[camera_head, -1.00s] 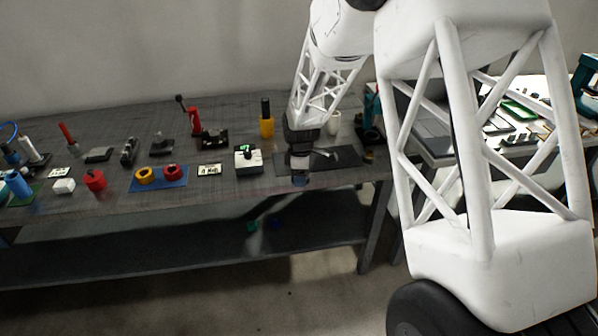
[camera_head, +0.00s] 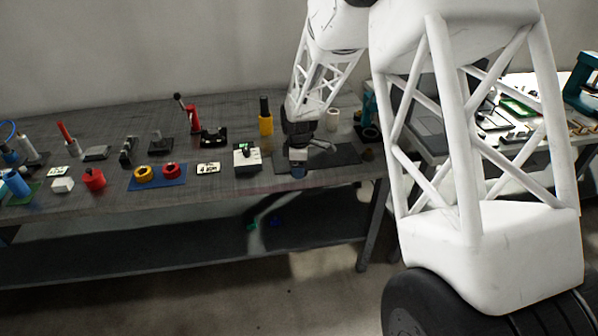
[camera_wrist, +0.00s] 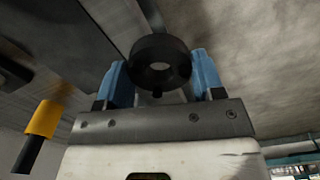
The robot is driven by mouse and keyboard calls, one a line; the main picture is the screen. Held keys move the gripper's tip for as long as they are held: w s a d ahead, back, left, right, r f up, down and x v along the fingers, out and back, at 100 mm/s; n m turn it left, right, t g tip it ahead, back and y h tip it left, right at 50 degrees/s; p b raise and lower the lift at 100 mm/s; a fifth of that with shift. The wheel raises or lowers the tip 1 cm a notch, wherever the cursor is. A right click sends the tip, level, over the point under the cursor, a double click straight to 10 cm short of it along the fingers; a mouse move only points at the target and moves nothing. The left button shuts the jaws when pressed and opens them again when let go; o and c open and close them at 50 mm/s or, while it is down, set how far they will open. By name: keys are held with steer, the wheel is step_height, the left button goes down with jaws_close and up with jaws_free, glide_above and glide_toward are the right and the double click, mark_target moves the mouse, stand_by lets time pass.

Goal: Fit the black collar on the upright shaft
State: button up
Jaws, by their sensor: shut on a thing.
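My gripper (camera_wrist: 160,78) has two blue fingers, one on each side of the black collar (camera_wrist: 161,58). The collar is a thick black ring with its hole facing the wrist camera, held between the fingers. I cannot make out the collar there. I cannot pick out the upright shaft for certain in either view; my arm hides part of the mat. A small dark stub shows just below the collar in the wrist view, too unclear to name.
A yellow cylinder with a black top (camera_head: 265,118) stands behind and left of my gripper; it also shows in the wrist view (camera_wrist: 44,118). A white-and-black box (camera_head: 247,158) stands close left. The mat (camera_head: 345,155) is mostly clear.

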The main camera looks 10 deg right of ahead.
steer(key=w+d+r, duration=0.2)
steer(key=w+r, duration=0.4)
steer(key=w, duration=0.4)
steer(key=w+d+r, duration=0.2)
steer(key=w+r, duration=0.5)
steer(key=w, duration=0.4)
steer(key=w+d+r, duration=0.2)
steer(key=w+r, duration=0.5)
steer(key=w, duration=0.4)
steer(key=shift+d, duration=0.35)
steer(key=shift+f, duration=0.2)
steer(key=shift+f, duration=2.75)
steer(key=shift+f, duration=2.2)
